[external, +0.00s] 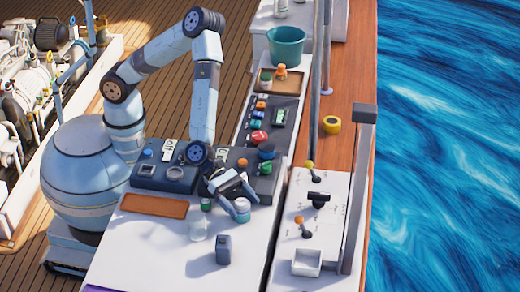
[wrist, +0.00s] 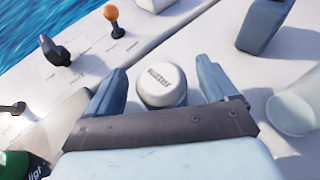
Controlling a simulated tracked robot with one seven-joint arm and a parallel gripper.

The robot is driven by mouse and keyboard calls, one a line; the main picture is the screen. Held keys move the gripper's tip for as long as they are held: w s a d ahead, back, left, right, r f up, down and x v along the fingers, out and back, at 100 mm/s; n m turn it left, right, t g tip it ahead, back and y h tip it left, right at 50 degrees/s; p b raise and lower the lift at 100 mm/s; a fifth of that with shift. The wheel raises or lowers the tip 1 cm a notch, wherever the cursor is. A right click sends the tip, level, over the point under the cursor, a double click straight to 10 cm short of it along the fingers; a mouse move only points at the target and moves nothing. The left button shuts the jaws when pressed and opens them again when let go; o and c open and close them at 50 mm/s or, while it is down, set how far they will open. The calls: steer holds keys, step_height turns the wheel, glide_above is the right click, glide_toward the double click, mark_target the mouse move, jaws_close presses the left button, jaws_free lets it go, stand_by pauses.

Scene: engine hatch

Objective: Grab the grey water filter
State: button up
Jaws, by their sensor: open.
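A round pale grey-white canister with dark lettering on its top, which looks like the water filter (wrist: 162,84), stands between my fingers in the wrist view. In the external view the filter (external: 242,213) stands on the white counter, right of the middle. My gripper (external: 240,203) is open, reaching down over it, one finger on each side. In the wrist view my gripper (wrist: 160,70) shows a gap at the left finger; whether the right finger touches the filter is unclear. The filter's lower part is hidden in the wrist view.
A blue-grey box (external: 223,249) stands nearer the front. A lever panel (external: 325,205) lies to the right, across a gap. Dark control panels (external: 165,178) are behind.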

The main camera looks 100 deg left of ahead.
mark_target(245, 204)
steer(key=shift+x, duration=1.05)
steer(key=shift+c, duration=0.5)
steer(key=c, duration=1.1)
steer(key=shift+r, duration=0.2)
steer(key=shift+r, duration=0.35)
step_height(245, 204, up, 3)
steer(key=shift+f, duration=0.2)
steer(key=d+r+v, duration=0.1)
steer(key=r+v, duration=0.2)
steer(key=v, duration=1.3)
steer(key=shift+w, duration=0.2)
